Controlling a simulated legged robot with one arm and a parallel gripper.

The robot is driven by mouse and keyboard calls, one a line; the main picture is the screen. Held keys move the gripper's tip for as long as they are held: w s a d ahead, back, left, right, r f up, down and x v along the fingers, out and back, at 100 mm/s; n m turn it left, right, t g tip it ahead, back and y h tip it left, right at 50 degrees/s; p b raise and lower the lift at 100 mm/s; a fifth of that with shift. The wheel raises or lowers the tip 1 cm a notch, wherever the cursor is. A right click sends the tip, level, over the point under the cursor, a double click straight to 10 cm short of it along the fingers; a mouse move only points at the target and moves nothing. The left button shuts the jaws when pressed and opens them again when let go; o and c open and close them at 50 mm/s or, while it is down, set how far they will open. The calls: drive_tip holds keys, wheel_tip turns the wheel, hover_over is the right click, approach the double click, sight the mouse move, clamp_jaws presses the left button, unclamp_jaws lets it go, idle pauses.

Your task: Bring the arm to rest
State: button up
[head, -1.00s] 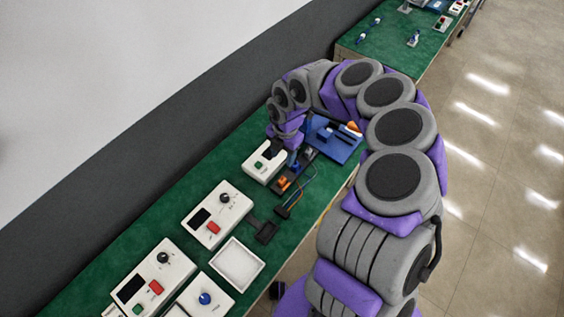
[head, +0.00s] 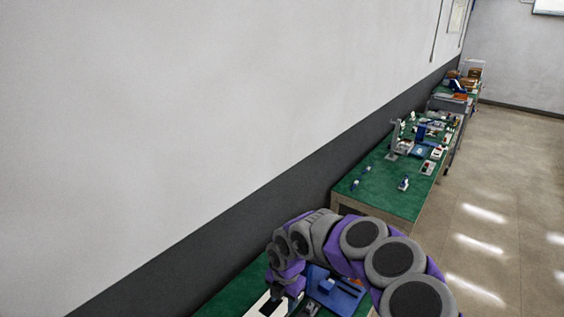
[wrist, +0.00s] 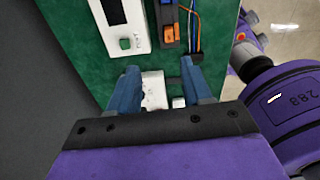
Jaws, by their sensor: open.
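My gripper (wrist: 157,85) shows in the wrist view with its two blue fingers spread apart over the green bench top. No object is clearly held between the fingers; a white item (wrist: 153,90) lies below, partly hidden by the gripper. In the head view my purple and grey arm (head: 365,240) curves over the near green bench, with its end bent down at the lower middle. The fingertips are hard to make out there.
A white box with a green button (wrist: 122,25) and a dark module with an orange part (wrist: 169,30) lie ahead of the fingers, with wires beside them. A blue fixture (head: 335,290) sits by the arm. A second green bench (head: 385,190) stands beyond. Open floor (head: 490,230) lies right.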

drive_tip(key=w+r+n+t+y, duration=0.1)
drive_tip(key=w+r+n+t, duration=0.5)
drive_tip(key=r, duration=0.5)
drive_tip(key=w+r+n+t+y, duration=0.1)
drive_tip(key=w+r+n+t, duration=0.25)
drive_tip(key=w+r, duration=0.55)
drive_tip(key=s+a+r+n+t+y, duration=0.1)
drive_tip(key=s+a+r+n+y, duration=0.3)
drive_tip(key=r, duration=0.4)
drive_tip(key=s+a+r+n+t+y, duration=0.1)
drive_tip(key=s+a+r+n+t, duration=0.15)
drive_tip(key=r+n, duration=0.55)
drive_tip(key=s+a+r+n+g+y, duration=0.1)
drive_tip(key=s+a+n+g+y, duration=0.2)
drive_tip(key=s+n, duration=0.6)
drive_tip(key=s+d+f+n+g+h, duration=0.25)
drive_tip(key=s+f+n+g, duration=0.5)
drive_tip(key=s, duration=0.75)
drive_tip(key=s+d+f+n+g+h, duration=0.2)
drive_tip(key=s+d+f+h, duration=0.2)
drive_tip(key=s+d+f, duration=0.3)
drive_tip(key=s+d+f+n+g+h, duration=0.2)
drive_tip(key=s+d+f, duration=0.4)
drive_tip(key=s+d, duration=0.6)
drive_tip(key=shift+d+f+n+h+b, duration=0.35)
drive_tip(key=shift+d+n+h+b, duration=0.15)
drive_tip(key=shift+d+h, duration=0.45)
